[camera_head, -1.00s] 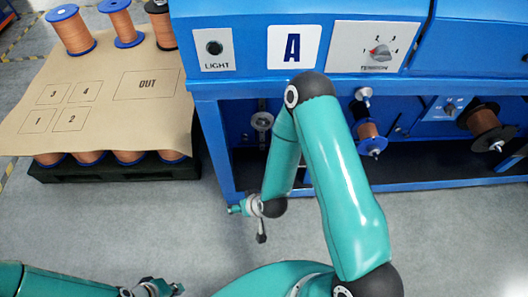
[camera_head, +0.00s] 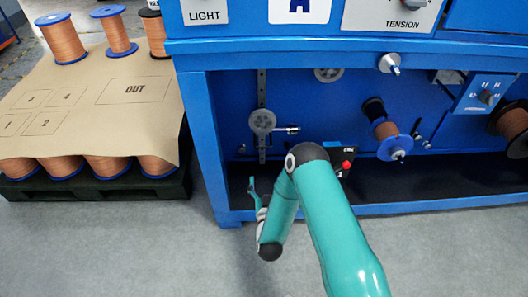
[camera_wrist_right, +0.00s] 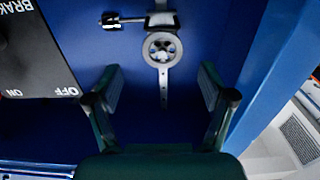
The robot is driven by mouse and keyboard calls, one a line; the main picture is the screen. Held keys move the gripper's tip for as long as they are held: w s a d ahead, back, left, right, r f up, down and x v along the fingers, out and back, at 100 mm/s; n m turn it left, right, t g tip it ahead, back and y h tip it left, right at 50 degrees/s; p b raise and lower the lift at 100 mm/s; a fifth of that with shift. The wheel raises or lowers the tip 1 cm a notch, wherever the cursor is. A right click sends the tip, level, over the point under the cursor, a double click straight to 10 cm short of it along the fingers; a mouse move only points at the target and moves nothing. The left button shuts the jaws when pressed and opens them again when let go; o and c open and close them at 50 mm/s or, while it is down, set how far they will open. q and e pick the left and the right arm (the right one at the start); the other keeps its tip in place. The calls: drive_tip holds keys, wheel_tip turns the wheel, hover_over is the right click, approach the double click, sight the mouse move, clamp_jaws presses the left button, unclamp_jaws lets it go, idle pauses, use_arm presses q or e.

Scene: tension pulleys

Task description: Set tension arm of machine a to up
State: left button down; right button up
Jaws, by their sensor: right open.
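The blue machine (camera_head: 185,60) carries a sign (camera_head: 300,8) with a partly cropped letter A. Under its top, a grey pulley wheel (camera_head: 262,121) sits on a vertical slotted strip, with a small metal handle (camera_head: 287,129) sticking out to its right. In the right wrist view the pulley (camera_wrist_right: 162,48) lies straight ahead, with the handle (camera_wrist_right: 110,20) at its upper left. My right gripper (camera_head: 255,195) is below the pulley in the head view, apart from it. Its fingers (camera_wrist_right: 162,88) are spread and empty. My left gripper is out of view.
A brake panel (camera_wrist_right: 35,65) is left in the wrist view. A blue frame post (camera_head: 205,150) stands left of the pulley. A copper spool (camera_head: 385,130) and a switch panel (camera_head: 485,92) are to the right. A pallet (camera_head: 100,190) with spools stands left.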

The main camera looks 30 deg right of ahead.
sight(264, 147)
drive_tip(key=shift+b+x, duration=2.1)
drive_tip(key=shift+x, duration=5.6)
